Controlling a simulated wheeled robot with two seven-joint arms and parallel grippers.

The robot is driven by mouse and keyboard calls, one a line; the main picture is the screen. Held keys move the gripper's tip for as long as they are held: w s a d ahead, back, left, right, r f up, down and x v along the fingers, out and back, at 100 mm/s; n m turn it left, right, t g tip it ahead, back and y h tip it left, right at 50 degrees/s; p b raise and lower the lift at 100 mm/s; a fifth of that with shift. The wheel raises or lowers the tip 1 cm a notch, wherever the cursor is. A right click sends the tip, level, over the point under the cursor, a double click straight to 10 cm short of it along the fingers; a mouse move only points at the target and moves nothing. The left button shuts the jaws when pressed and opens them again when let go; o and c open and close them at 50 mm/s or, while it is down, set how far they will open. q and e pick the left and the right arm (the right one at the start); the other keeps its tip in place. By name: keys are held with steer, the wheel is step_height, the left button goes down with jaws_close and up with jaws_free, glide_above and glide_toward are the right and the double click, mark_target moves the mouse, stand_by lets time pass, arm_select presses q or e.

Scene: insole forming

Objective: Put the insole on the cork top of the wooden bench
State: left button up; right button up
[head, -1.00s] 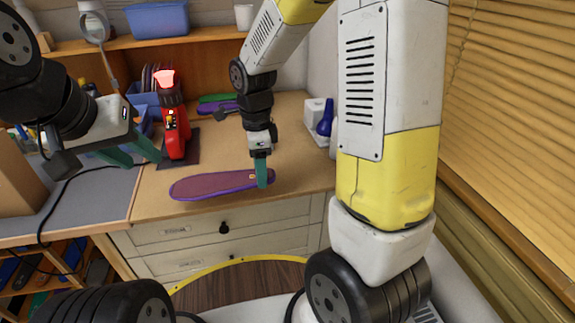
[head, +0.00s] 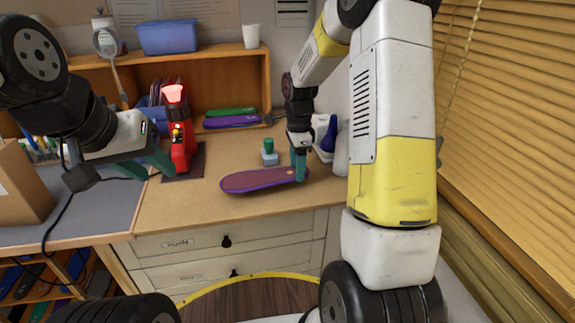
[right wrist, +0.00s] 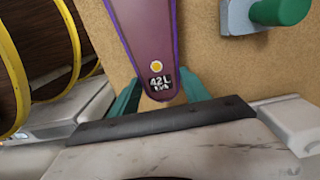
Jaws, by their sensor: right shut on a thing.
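The insole (head: 250,180) is long, with a maroon-purple face and a purple rim. It is level over the front part of the tan cork top (head: 170,212) of the wooden bench; I cannot tell whether it touches. My right gripper (head: 299,172) points down and is shut on the insole's right end. In the right wrist view the insole (right wrist: 143,35) shows a yellow dot and "42 L" marking, with teal fingers (right wrist: 160,97) on both sides of its end. My left gripper (head: 150,166) is open and empty, left of the insole.
A red device (head: 181,140) with a glowing top stands on a dark plate behind left. Green and purple insoles lie at the back.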

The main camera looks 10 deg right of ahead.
steer(key=shift+f, duration=1.7)
steer(key=o, duration=1.4)
steer(key=shift+f, duration=0.1)
step_height(320, 180, up, 12)
steer(key=s+r+n+t+y, duration=0.1)
steer(key=s+r+n+t, duration=0.2)
steer(key=s+r+n, duration=0.65)
steer(key=shift+s+a+r+n+t+y, duration=0.2)
steer(key=shift+s+a+r+n+t, duration=0.3)
steer(key=shift+s+n, duration=1.45)
steer(key=shift+s+a+r+n+t+y, duration=0.3)
steer(key=shift+s+n+t, duration=0.45)
steer(key=shift+s, duration=2.25)
steer(key=shift+s+a+r+n+t+y, duration=0.1)
steer(key=shift+s+a+r+n+t, duration=0.3)
steer(key=shift+s+n, duration=1.65)
